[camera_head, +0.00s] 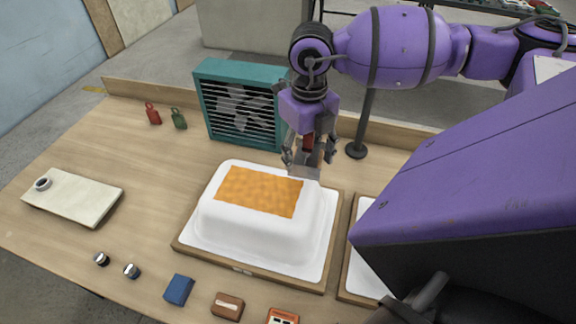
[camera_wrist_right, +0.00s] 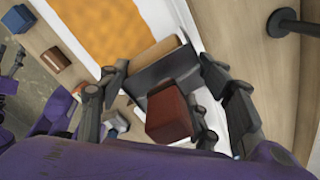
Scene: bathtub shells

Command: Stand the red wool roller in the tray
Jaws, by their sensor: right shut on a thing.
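My right gripper (camera_head: 309,150) is shut on a dark red block-shaped piece (camera_wrist_right: 168,115) with a grey plate (camera_wrist_right: 160,70) beside it. The fingers hide part of it, and I cannot tell whether it is the wool roller. In the head view the grey plate (camera_head: 305,171) hangs at the back right corner of the white shell (camera_head: 255,235); I cannot tell whether they touch. No other clear red roller shows. A flat pale slab (camera_head: 80,197) lies at the left with a small cup on it; I cannot tell whether it is the tray. My left gripper is not in view.
An orange patch (camera_head: 262,192) lies on the shell. A teal-framed fan (camera_head: 243,104) stands behind it. Small red (camera_head: 152,113) and green (camera_head: 178,118) items stand back left. A blue block (camera_head: 179,289) and other small items lie in front. The left-middle table is clear.

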